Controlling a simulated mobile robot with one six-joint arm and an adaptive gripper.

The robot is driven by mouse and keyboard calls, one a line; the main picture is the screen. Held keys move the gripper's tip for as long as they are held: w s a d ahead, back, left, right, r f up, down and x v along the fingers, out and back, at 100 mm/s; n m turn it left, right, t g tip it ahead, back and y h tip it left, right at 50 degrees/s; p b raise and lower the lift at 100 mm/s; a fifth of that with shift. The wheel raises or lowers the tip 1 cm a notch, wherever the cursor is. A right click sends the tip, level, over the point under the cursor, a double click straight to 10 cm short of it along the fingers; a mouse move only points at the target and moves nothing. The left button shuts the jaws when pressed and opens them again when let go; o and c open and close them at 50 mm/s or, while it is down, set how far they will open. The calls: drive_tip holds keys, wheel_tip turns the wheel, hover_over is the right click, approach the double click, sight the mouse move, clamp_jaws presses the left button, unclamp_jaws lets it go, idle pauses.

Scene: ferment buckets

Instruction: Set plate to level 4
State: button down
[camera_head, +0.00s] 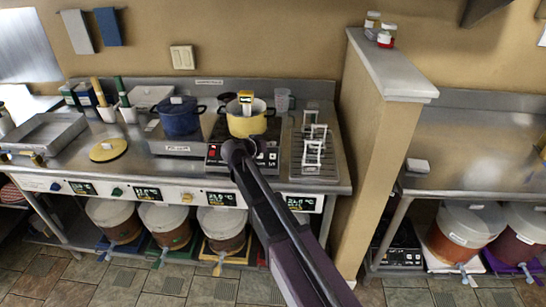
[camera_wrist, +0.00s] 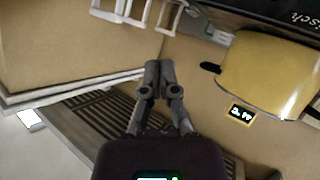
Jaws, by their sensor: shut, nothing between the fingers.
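A black hot plate (camera_head: 214,157) with a red light or button at its front left stands on the steel counter. A yellow pot (camera_head: 246,122) sits on it, with a yellow-and-white device at its rim. My gripper (camera_head: 233,150) is shut and empty, in front of the hot plate's front side, and covers part of it. Whether it touches the plate I cannot tell. In the wrist view the gripper (camera_wrist: 153,66) has its fingertips together, with the yellow pot (camera_wrist: 262,75) to the right. The plate's level setting is not readable.
A blue pot (camera_head: 179,117) stands left of the hot plate. A slatted rack (camera_head: 316,172) with white frames is to the right, beside a wall pillar (camera_head: 375,150). Lidded buckets (camera_head: 166,222) stand under the counter. A yellow disc (camera_head: 108,150) lies on the counter at left.

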sight(273, 156)
drive_tip(key=shift+f, duration=0.1)
drive_tip(key=shift+w+d+f+b, duration=0.1)
drive_tip(key=shift+w+f+b, duration=0.6)
drive_tip(key=shift+f+b, duration=0.6)
drive_tip(key=shift+w+f+b, duration=0.75)
drive_tip(key=shift+f+b, duration=0.45)
drive_tip(key=shift+b, duration=0.05)
drive_tip(key=shift+w+d+f+b, duration=0.1)
drive_tip(key=shift+w+f+b, duration=0.6)
drive_tip(key=shift+f+b, duration=0.6)
drive_tip(key=shift+w+f+b, duration=0.35)
drive_tip(key=shift+f+b, duration=0.15)
drive_tip(key=shift+b, duration=0.05)
idle(0.7)
drive_tip(key=shift+s+r+p, duration=0.35)
drive_tip(key=shift+r+p, duration=0.25)
